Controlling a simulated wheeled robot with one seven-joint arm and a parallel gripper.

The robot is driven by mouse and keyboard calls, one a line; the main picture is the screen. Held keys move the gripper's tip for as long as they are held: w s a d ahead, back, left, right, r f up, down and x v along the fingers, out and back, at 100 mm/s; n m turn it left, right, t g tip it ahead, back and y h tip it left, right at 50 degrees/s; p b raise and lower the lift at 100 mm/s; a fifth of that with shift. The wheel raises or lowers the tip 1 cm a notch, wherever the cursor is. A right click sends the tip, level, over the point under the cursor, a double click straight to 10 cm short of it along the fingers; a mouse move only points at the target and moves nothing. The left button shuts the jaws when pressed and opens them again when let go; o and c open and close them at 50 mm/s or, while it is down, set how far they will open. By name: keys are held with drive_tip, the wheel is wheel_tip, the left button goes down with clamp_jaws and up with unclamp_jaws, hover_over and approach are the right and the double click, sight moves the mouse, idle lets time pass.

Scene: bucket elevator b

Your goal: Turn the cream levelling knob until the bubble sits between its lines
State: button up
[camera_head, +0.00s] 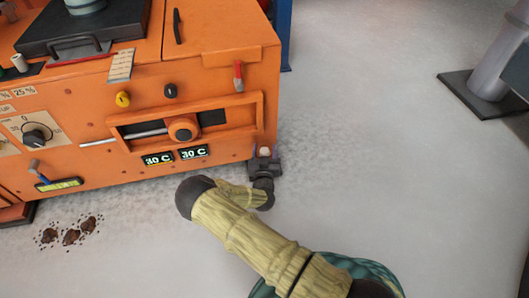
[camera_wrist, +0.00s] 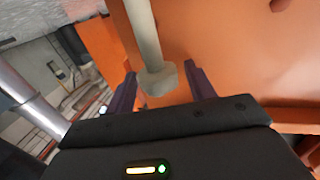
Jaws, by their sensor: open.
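The cream levelling knob (camera_wrist: 158,78) is a faceted cap on the end of a pale rod in the wrist view. It lies between the two dark fingers of my gripper (camera_wrist: 162,84), with gaps visible on both sides. In the head view the cream knob (camera_head: 264,151) shows small at the lower right corner of the orange machine (camera_head: 220,95), with my gripper (camera_head: 264,163) around it. My gripper is open. I cannot make out a bubble or its lines in either view. A small yellow strip (camera_head: 58,184) sits low on the machine's front, too small to read.
The machine's front carries an orange round knob (camera_head: 183,129), a yellow knob (camera_head: 122,99), a red-handled lever (camera_head: 238,77) and two displays reading 30 C (camera_head: 194,152). Brown clumps (camera_head: 71,236) lie on the floor at left.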

drive_tip(key=c, duration=0.9)
drive_tip(key=shift+c, duration=0.2)
